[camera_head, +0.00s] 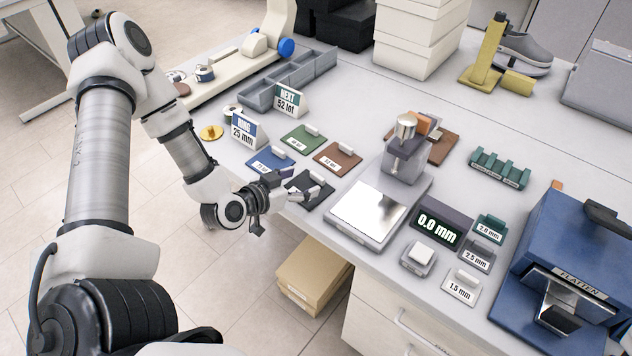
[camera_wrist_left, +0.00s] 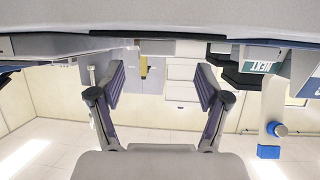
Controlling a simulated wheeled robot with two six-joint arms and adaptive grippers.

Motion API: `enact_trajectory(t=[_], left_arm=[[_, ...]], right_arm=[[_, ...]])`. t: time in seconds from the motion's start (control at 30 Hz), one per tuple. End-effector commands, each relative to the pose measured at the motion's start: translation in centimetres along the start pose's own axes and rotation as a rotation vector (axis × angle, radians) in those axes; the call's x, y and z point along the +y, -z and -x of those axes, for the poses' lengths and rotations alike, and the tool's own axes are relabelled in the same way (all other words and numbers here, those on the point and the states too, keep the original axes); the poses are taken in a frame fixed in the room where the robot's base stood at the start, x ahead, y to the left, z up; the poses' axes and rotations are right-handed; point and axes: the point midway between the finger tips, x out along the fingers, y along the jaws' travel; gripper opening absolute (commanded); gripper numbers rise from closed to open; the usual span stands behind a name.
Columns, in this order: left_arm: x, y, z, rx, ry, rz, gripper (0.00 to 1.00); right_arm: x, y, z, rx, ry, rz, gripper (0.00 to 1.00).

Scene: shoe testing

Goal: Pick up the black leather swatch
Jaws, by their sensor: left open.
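The black leather swatch (camera_head: 318,202) lies flat near the table's front edge, with a pale grip block and a white label on it. My left gripper (camera_head: 304,182) is open and low at the swatch, its two fingers reaching in from the left and covering part of it. I cannot tell whether they touch it. In the left wrist view the two fingers (camera_wrist_left: 160,78) stand wide apart with nothing seen between them. My right gripper is not in view.
Blue (camera_head: 268,160), green (camera_head: 303,138) and brown (camera_head: 338,158) swatches lie close behind. The "RING 25 mm" sign (camera_head: 243,130) stands behind the blue one. A gauge with a bright plate (camera_head: 368,210) stands just right. A cardboard box (camera_head: 312,275) is below the table edge.

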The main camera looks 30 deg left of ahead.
Motion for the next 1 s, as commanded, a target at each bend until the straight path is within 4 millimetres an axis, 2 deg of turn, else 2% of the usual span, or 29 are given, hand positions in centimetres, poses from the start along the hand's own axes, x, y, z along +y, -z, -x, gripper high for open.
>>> enact_trajectory(t=[0.33,0.57,0.6,0.67,0.73,1.0], left_arm=[[0.5,0.1,-4.7,-0.003,-0.003,-0.003,0.76],[0.5,0.0,-5.1,-0.002,-0.001,0.004,0.76],[0.5,0.0,-5.1,-0.002,-0.001,0.003,0.69],[0.5,0.0,-5.1,-0.002,-0.001,0.003,0.48],[0.5,0.0,-5.1,-0.002,-0.001,0.003,0.23],[0.5,0.0,-5.1,-0.003,-0.001,0.003,0.22]], right_arm=[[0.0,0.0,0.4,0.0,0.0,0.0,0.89],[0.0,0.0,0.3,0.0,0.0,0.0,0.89],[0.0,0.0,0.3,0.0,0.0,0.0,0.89],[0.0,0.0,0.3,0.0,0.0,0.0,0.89],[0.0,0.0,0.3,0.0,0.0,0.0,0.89],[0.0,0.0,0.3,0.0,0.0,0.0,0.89]])
